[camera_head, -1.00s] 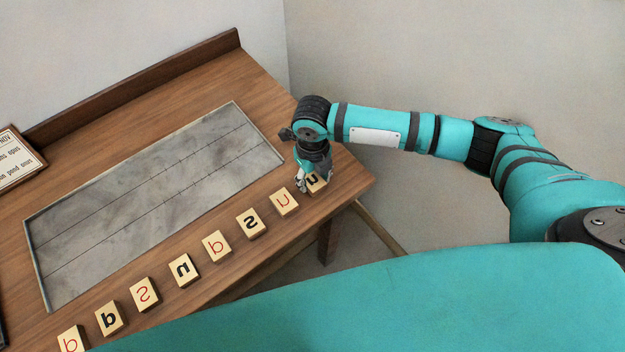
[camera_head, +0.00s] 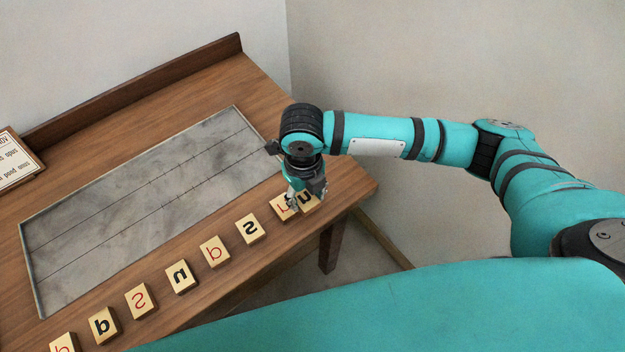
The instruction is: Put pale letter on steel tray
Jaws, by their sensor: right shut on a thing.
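The steel tray (camera_head: 140,205) is a flat grey plate set in the table, crossed by two thin dark lines. Pale wooden letter blocks stand in a row along its near side. My right gripper (camera_head: 304,203) is at the right end of the row, pointing down. It is shut on the rightmost block, which has a black letter (camera_head: 307,200). The fingers partly hide that block. The block with a red u-like letter (camera_head: 280,208) is just left of it, close to the fingers; I cannot tell whether they touch. My left gripper is out of view.
Other blocks run leftward: black s (camera_head: 249,229), red q-like (camera_head: 214,251), black n-like (camera_head: 181,277), red s (camera_head: 140,301) and more at the lower left. A framed printed card (camera_head: 17,160) is at the left. A raised wooden ledge (camera_head: 140,90) edges the table's back.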

